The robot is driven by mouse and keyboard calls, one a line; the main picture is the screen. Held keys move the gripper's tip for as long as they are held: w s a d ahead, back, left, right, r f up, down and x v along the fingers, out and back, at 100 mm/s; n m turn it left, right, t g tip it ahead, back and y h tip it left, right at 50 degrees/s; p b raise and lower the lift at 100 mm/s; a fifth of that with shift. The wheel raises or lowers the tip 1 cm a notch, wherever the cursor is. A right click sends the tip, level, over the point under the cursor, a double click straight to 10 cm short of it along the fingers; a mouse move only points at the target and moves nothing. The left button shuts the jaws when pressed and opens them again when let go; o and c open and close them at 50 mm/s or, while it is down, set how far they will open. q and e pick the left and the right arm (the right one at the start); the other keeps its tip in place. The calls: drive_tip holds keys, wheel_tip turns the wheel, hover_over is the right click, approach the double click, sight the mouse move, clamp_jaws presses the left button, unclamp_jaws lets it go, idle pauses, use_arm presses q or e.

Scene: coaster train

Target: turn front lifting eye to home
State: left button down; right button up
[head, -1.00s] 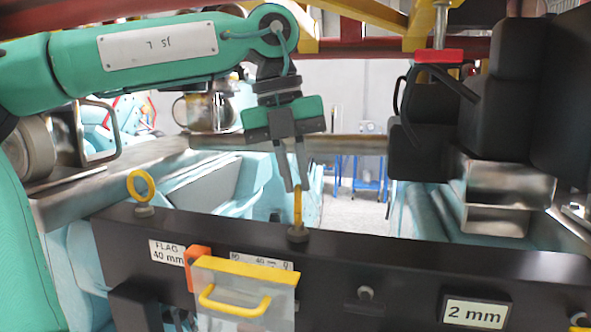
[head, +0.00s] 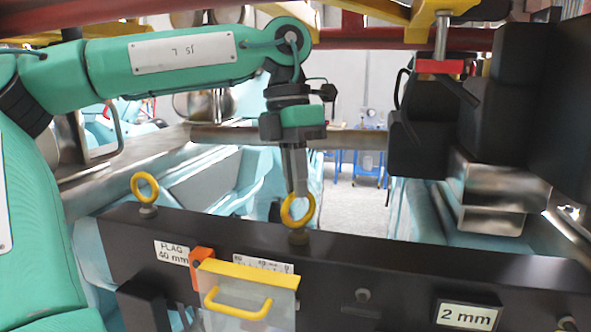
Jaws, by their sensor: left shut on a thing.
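The front lifting eye (head: 285,212) is a yellow ring on a round base, standing upright on top of the black beam (head: 400,259). Its ring shows its open face to the head camera. My left gripper (head: 294,186) comes down from above and is shut on the upper part of the ring, its fingers pointing down. A second yellow lifting eye (head: 134,189) stands on the beam further left, its ring also face-on and clear of the gripper. My right gripper is not in view.
A clear panel with a yellow handle (head: 238,307) and an orange corner piece (head: 200,258) hangs on the beam's face. Labels read "FLAG 40 mm" (head: 171,251) and "2 mm" (head: 467,316). Black blocks (head: 500,110) hang at the right. The beam top right of the held eye is clear.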

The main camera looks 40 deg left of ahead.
use_arm(q)
drive_tip(key=m, duration=0.2)
drive_tip(key=m+g+p, duration=0.1)
drive_tip(key=m, duration=0.2)
drive_tip(key=shift+w+r+m+y+p, duration=0.15)
drive_tip(key=shift+w+m+y+p, duration=0.05)
drive_tip(key=shift+m+y+p, duration=0.1)
drive_tip(key=shift+m+g+y+p, duration=0.3)
drive_tip(key=shift+m+p, duration=0.1)
drive_tip(key=shift+m, duration=1.8)
drive_tip(key=c, duration=1.5)
unclamp_jaws()
drive_tip(key=shift+w, duration=0.1)
